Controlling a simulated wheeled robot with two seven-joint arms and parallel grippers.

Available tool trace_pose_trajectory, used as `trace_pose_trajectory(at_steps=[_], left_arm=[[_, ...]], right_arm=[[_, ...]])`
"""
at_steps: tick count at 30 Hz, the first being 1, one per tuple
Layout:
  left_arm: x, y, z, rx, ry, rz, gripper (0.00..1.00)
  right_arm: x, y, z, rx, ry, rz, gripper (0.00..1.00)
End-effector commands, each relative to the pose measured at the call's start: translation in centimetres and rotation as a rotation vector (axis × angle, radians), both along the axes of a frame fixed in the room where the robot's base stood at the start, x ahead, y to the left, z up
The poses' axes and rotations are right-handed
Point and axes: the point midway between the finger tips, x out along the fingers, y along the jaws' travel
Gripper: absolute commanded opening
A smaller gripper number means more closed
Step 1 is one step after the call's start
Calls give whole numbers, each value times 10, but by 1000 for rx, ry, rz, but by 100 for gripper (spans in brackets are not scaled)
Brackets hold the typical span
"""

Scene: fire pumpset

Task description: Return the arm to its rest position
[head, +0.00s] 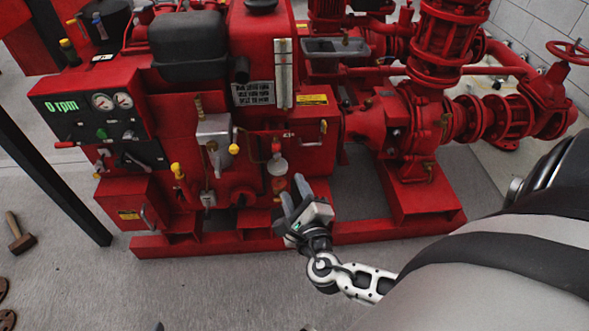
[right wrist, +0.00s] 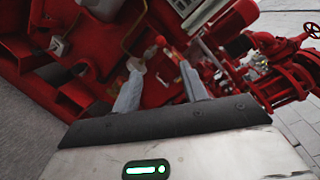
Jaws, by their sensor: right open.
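My right gripper (head: 292,196) is in front of the lower middle of the red pumpset (head: 370,205), just below a small clear bowl with a red top (head: 277,165). Its two grey fingers are apart with nothing between them. In the right wrist view the open fingers (right wrist: 162,88) point at the red machine, and the bowl's red top (right wrist: 161,41) shows beyond them. I cannot tell whether a finger touches the machine. My right arm comes in from the lower right. My left gripper is not in view.
A control panel (head: 97,125) reading 0 rpm, with gauges and a lever, is at the left. Red pipes and a valve wheel (head: 569,52) are at the right. A dark post (head: 50,180) stands at the left. A hammer (head: 20,233) lies on the grey floor, otherwise mostly clear in front.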

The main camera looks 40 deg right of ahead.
Motion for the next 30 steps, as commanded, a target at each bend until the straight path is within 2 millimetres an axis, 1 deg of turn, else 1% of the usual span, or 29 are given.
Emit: trace_pose_trajectory(at_steps=[14,17,20,23,24,26,27,29,30], left_arm=[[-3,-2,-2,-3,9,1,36],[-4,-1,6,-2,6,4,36],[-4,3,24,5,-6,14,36],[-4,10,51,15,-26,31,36],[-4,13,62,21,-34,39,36],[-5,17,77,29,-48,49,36],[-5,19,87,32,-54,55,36],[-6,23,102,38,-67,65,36],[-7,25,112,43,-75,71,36]], right_arm=[[0,0,0,5,0,-1,43],[-3,1,3,105,1,-13,43],[-13,7,8,409,-2,-57,43],[-30,21,16,908,-22,-164,43],[-38,30,20,1138,-38,-227,43],[-49,44,28,1484,-71,-341,43],[-57,54,34,1710,-97,-428,43],[-68,70,48,2042,-149,-578,43],[-74,80,58,2255,-188,-690,43]])
